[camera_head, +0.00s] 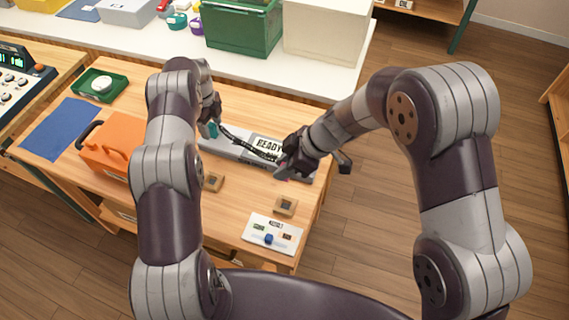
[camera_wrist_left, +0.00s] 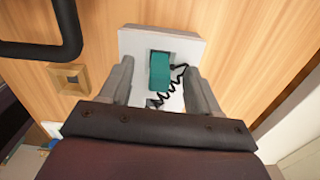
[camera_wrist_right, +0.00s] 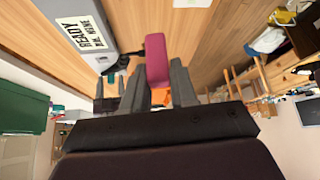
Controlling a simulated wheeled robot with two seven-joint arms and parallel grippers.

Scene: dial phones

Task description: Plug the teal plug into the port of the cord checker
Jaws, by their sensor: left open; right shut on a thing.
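The cord checker (camera_head: 228,146) is a long grey box with a READY sign (camera_head: 268,146), which also shows in the right wrist view (camera_wrist_right: 85,35). The teal plug (camera_head: 208,130) is at its left end. In the left wrist view the teal plug (camera_wrist_left: 159,72) stands at a dark opening in the pale end of the checker (camera_wrist_left: 190,45); how deep it sits is hidden. My left gripper (camera_wrist_left: 158,84) is open, its fingers on either side of the teal plug, apart from it. A black coiled cord (camera_wrist_left: 174,83) hangs beside it.
An orange toolbox (camera_head: 106,150) and blue mat (camera_head: 60,128) lie left. Two square wooden blocks (camera_head: 213,182) (camera_head: 285,206) and a white card (camera_head: 271,234) are at the front. A white shelf with a green crate (camera_head: 240,28) is behind. Bare tabletop lies in front of the checker.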

